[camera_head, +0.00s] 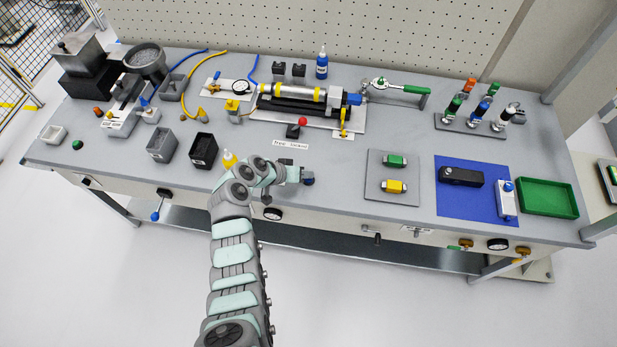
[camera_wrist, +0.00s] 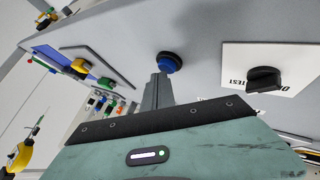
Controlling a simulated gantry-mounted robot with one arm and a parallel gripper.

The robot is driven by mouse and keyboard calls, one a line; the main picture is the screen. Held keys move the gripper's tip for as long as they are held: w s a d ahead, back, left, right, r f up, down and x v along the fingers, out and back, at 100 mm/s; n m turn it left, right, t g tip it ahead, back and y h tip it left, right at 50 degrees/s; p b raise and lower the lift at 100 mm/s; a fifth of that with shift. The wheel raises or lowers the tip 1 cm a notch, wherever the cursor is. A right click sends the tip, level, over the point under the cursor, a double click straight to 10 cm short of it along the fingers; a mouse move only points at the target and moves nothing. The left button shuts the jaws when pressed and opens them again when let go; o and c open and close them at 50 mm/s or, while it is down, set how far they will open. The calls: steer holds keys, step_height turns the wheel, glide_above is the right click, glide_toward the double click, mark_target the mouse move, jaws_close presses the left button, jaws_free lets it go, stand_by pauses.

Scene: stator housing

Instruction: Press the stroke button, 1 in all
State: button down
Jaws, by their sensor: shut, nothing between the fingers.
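A round blue button (camera_wrist: 169,62) with a dark collar sits on a grey surface in the wrist view. A blue-topped part also shows beside my gripper in the head view (camera_head: 308,181). My gripper (camera_wrist: 160,78) is shut and empty, its fingertips just below the blue button in the picture; whether they touch it I cannot tell. No readable label tells me which one is the stroke button.
A black rotary knob (camera_wrist: 264,79) on a white plate marked TEST lies right of the blue button in the wrist view. A plate with green and yellow blocks (camera_head: 393,178) lies right of my gripper. A cylinder fixture (camera_head: 300,100) stands behind.

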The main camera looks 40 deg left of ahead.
mark_target(306, 180)
steer(key=shift+f, duration=0.25)
steer(key=shift+r, duration=0.15)
stand_by(0.3)
steer(key=shift+r, duration=0.8)
steer(key=shift+r+p, duration=1.55)
steer(key=shift+r, duration=1)
steer(key=shift+w, duration=0.1)
